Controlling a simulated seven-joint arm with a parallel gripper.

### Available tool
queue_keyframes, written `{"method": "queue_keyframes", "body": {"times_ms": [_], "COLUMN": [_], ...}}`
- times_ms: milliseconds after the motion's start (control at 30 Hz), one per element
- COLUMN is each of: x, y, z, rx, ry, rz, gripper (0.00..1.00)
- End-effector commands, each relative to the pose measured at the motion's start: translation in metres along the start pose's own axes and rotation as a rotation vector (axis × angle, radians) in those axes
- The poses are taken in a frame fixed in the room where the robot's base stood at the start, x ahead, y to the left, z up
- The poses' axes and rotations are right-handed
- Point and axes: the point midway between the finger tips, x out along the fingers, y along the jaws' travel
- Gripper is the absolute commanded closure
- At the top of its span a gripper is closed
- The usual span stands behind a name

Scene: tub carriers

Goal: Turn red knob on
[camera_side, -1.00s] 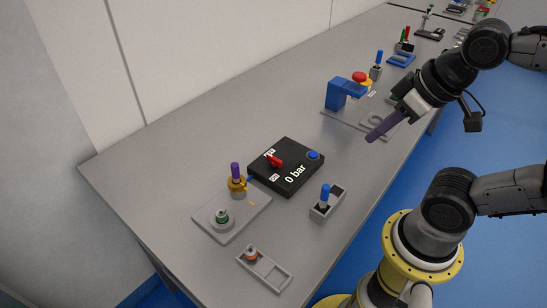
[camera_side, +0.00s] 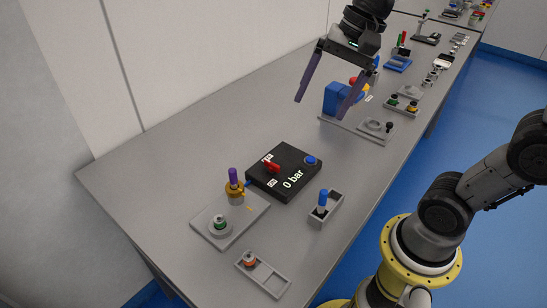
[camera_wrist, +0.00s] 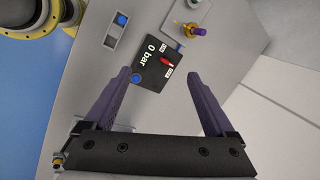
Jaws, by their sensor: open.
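The red knob (camera_side: 271,167) sits on top of a black box (camera_side: 284,190) marked "0 bar", between two small white labels. A blue button (camera_side: 310,160) is on the same box. In the wrist view the red knob (camera_wrist: 167,62) lies ahead of my gripper, between the lines of its two fingers. My gripper (camera_side: 323,98) has two purple fingers spread wide apart and empty. It hangs above the table, behind and to the right of the box in the side view, touching nothing that I can make out.
A grey plate (camera_side: 240,228) with a purple-topped brass fitting (camera_side: 234,185) stands left of the box. A grey holder with a blue peg (camera_side: 323,200) stands to its right. A blue clamp-like fixture (camera_side: 337,98) is close to my gripper.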

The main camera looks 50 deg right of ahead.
Motion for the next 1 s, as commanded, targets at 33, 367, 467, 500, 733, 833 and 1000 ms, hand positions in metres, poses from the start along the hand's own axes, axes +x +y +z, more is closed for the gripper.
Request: {"method": "queue_keyframes", "body": {"times_ms": [33, 367, 467, 500, 733, 833, 1000], "x": [0.009, 0.074, 0.090, 0.095, 0.112, 0.127, 0.159], "y": [-0.014, -0.059, -0.055, -0.053, -0.047, -0.044, -0.039], "z": [-0.013, -0.086, -0.098, -0.101, -0.101, -0.097, -0.087], "rx": [0.099, 0.472, 0.504, 0.513, 0.527, 0.527, 0.525], "ry": [-0.039, -0.203, -0.219, -0.224, -0.230, -0.230, -0.230], "rz": [0.027, 0.152, 0.182, 0.193, 0.205, 0.208, 0.208], "gripper": [0.10, 0.10, 0.10, 0.10, 0.10, 0.10, 0.10]}}
